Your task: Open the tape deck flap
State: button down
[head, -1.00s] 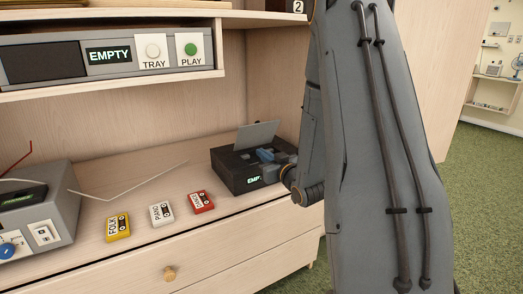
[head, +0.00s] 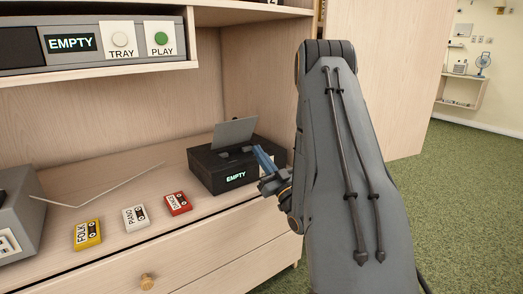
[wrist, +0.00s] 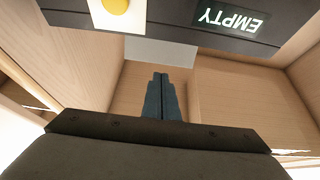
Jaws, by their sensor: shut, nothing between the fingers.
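The tape deck (head: 205,175) is a black box on the right of the wooden counter, with a lit "EMPTY" display. Its grey flap (head: 234,132) stands up, tilted, above the deck's top. In the wrist view, the display panel (wrist: 185,25) appears upside down with a yellow button (wrist: 116,5), and a grey plate (wrist: 160,52), apparently the flap, shows at its edge. My gripper (head: 262,158) is shut and empty at the deck's right front, hiding that corner. Its blue-grey fingers (wrist: 160,80) are together. I cannot tell whether they touch the deck.
Yellow (head: 88,235), white (head: 135,218) and red (head: 178,204) cassettes lie in a row on the counter, left of the deck. A grey device (head: 15,210) with a thin rod stands farther left. A player (head: 85,50) with TRAY and PLAY buttons sits on the shelf above.

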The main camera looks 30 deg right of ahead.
aim_at(238, 122)
jog(key=b+x, duration=0.1)
jog(key=x, duration=1.1)
jog(key=shift+r, duration=0.1)
